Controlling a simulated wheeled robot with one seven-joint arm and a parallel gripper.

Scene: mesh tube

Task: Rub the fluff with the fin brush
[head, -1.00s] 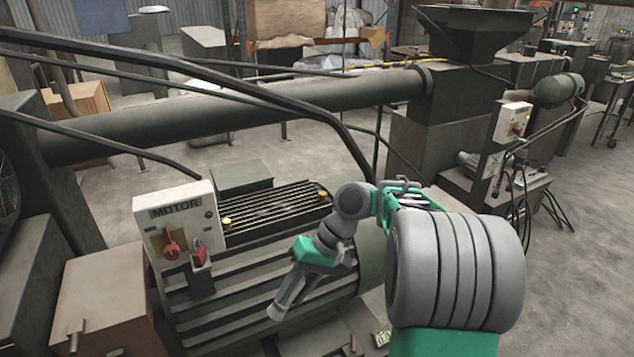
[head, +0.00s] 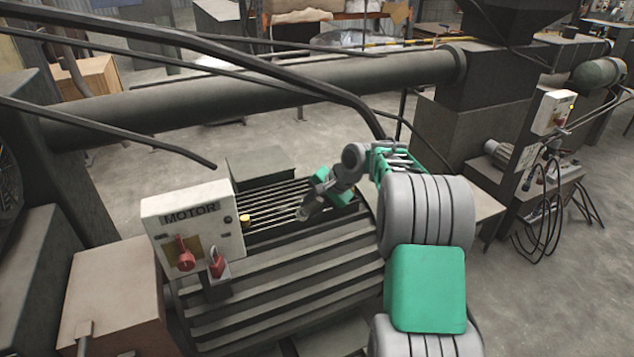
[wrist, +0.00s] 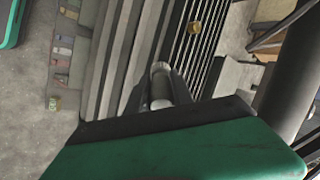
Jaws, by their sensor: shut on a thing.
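My gripper (head: 305,212) is over the slotted grille (head: 282,210) on top of the motor, near its right half. In the wrist view my gripper (wrist: 161,88) points down past the motor's ribbed side. The grille (wrist: 205,45) shows as dark and light bars at the upper right there. I cannot tell whether the brush touches the grille.
The white motor switch box (head: 190,222) with red handles stands left of the grille. A thick pipe (head: 260,90) and black cables (head: 330,85) run behind and above. Open floor (head: 560,290) lies right.

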